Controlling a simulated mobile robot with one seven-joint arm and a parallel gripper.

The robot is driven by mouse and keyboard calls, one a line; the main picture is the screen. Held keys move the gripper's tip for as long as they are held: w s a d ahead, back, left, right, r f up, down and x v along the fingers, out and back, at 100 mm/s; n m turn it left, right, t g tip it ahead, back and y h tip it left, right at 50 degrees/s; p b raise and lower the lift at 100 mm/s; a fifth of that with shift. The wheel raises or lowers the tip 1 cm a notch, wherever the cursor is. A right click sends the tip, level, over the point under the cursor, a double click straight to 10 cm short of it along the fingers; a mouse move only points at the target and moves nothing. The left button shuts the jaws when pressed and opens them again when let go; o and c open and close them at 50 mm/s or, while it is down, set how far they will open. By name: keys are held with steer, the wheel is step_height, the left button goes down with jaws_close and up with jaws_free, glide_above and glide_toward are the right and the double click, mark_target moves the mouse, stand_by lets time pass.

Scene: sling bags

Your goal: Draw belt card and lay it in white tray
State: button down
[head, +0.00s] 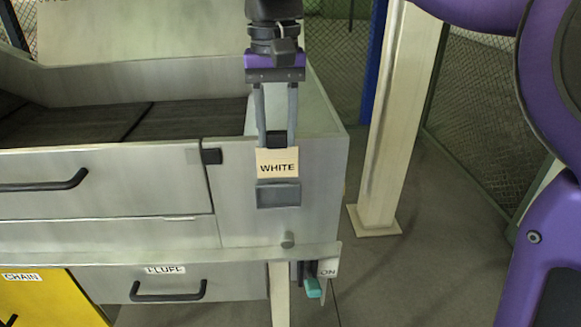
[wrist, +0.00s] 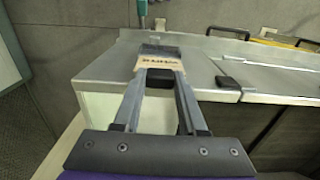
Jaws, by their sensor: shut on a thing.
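A tan card (head: 277,156) printed "WHITE" stands upright at a small grey holder (head: 278,194) on the front metal panel. My gripper (head: 276,138) comes down from above with its fingers shut on the card's top edge. In the wrist view the card (wrist: 158,64) sits at the tips of my gripper (wrist: 160,76), right by the holder (wrist: 162,49). I cannot tell whether its lower edge is still inside the holder. No white tray can be clearly made out.
A metal drawer with a black handle (head: 45,182) is left of the panel. Below are a drawer labelled "FLUFF" (head: 165,270), a yellow "CHAIN" front (head: 48,300) and a teal-handled lever (head: 313,288) by an "ON" plate. A pale post (head: 391,130) stands right; open floor surrounds it.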

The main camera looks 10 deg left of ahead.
steer(key=shift+r, duration=0.25)
steer(key=shift+r, duration=1.9)
